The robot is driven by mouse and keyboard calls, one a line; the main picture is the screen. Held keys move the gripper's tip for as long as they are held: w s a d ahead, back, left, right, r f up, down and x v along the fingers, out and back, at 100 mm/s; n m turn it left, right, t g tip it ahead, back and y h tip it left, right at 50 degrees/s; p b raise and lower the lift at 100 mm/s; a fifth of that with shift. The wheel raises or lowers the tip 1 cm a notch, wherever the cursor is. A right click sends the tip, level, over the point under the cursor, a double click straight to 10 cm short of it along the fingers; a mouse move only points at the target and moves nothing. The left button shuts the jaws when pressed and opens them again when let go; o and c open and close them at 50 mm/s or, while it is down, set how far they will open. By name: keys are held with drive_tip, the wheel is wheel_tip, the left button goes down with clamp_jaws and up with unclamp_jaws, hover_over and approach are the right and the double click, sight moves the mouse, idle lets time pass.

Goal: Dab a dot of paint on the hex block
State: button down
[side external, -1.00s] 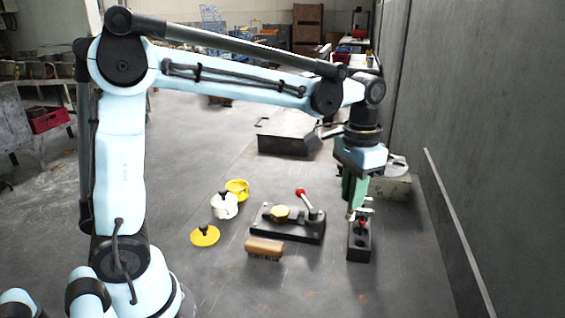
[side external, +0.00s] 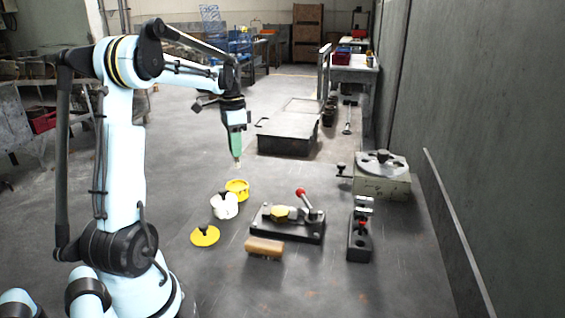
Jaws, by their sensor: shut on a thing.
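The hex block (side external: 281,213) is brass-yellow and sits on a dark clamp fixture (side external: 310,232) with a red-knobbed lever (side external: 301,193). My gripper (side external: 237,155) points down above an open yellow pot (side external: 237,190), left of and behind the hex block. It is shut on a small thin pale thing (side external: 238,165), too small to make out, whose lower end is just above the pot. A white pot (side external: 224,209) with a black part on it stands in front of the yellow pot. A yellow lid (side external: 205,237) with a black knob lies nearest.
A wooden brush (side external: 264,247) lies in front of the fixture. A black block (side external: 359,243) with a red-topped part stands right of it. A rotary table (side external: 382,180) and a grey box (side external: 288,140) stand behind. A wall bounds the right.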

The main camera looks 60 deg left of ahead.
sight(235, 161)
drive_tip(key=shift+s+a+f, duration=0.2)
drive_tip(key=shift+a+f, duration=0.1)
drive_tip(key=shift+f, duration=2.75)
drive_tip(key=shift+f, duration=0.6)
drive_tip(key=shift+r, duration=0.1)
drive_tip(key=shift+r, duration=3.5)
drive_tip(key=shift+d, duration=0.1)
drive_tip(key=w+d+r+n, duration=0.1)
drive_tip(key=d+r, duration=0.1)
drive_tip(key=d, duration=1.3)
drive_tip(key=w+d+r, duration=0.2)
drive_tip(key=d, duration=1.4)
drive_tip(key=shift+d+r+n, duration=0.3)
drive_tip(key=shift+r+n, duration=0.1)
